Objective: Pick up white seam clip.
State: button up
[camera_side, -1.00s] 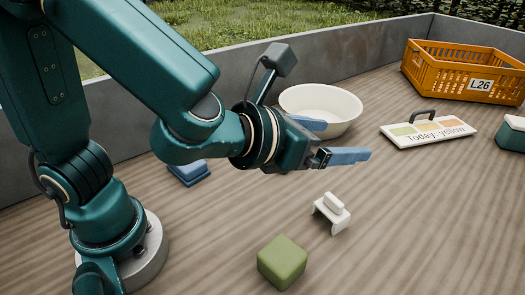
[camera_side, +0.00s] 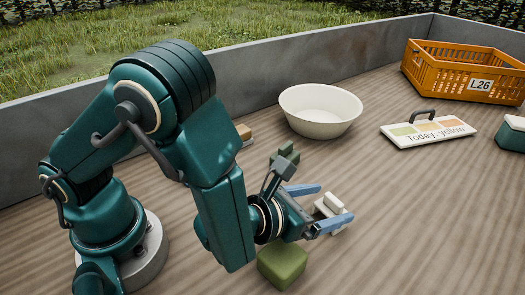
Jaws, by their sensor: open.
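The white seam clip (camera_side: 333,203) stands on the wooden table, right of the green block. My gripper (camera_side: 334,203) is low over the table with its two blue fingers open, one on the far side of the clip and one on the near side. The near finger hides part of the clip's lower front. The clip appears to lie between the fingers, but I cannot tell whether either touches it.
A green block (camera_side: 283,268) sits just below my wrist. A tan item (camera_side: 243,131) is partly hidden behind my arm.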

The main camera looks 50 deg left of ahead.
aim_at(337, 200)
jog(key=shift+x, duration=3)
jog(key=c, duration=1.4)
jog(key=shift+r, duration=0.1)
